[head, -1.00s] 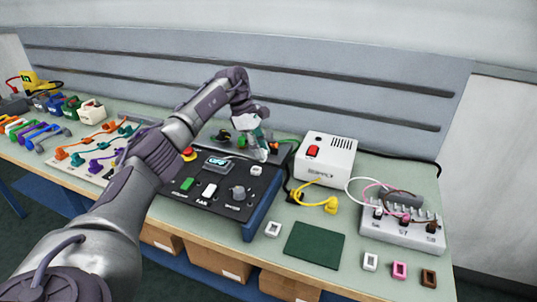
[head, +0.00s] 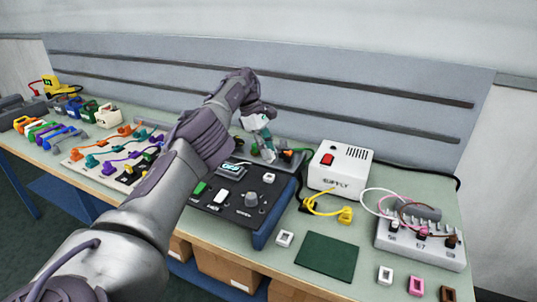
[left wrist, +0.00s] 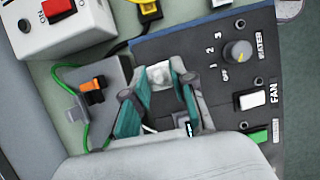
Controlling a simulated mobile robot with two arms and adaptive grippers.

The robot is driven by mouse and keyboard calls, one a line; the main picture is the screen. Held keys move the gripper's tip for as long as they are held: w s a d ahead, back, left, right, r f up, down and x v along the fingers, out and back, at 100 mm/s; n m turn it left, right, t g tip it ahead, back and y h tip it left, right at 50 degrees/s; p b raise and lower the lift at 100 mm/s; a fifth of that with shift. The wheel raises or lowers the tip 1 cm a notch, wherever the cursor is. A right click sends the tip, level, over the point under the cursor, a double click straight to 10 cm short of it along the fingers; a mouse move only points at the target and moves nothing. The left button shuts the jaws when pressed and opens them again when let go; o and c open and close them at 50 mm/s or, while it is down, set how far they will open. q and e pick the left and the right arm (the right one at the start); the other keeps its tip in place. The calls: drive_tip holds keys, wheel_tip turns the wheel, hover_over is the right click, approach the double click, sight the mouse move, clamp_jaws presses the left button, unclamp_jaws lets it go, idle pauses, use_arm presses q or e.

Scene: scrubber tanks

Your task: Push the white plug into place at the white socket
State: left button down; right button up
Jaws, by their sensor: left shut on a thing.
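My left gripper (head: 267,152) is behind the black control panel, over a grey board at the back of the table. Whether the plug touches a socket cannot be told. An orange plug (left wrist: 93,88) sits on the grey board (left wrist: 112,76) beside the gripper. My right gripper is not in view.
The black panel (head: 268,192) with knob and switches stands in front of the gripper. The white supply box (head: 340,168) is to its right, with yellow leads (head: 330,211). A green cable (left wrist: 83,125) loops by the grey board. A green mat (head: 326,257) lies bare.

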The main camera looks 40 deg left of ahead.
sight(267, 162)
use_arm(q)
drive_tip(key=shift+f+b, duration=0.4)
drive_tip(key=shift+f, duration=0.6)
wheel_tip(267, 162, down, 2)
drive_tip(key=shift+f+b, duration=0.25)
drive_tip(key=shift+b, duration=0.9)
drive_tip(key=shift+r+p, duration=0.1)
drive_tip(key=shift+p, duration=0.25)
drive_tip(key=shift+f, duration=0.25)
drive_tip(key=shift+s+f+b, duration=0.1)
drive_tip(key=shift+f+b, duration=0.75)
drive_tip(key=shift+b, duration=0.3)
drive_tip(key=shift+c, duration=2)
unclamp_jaws()
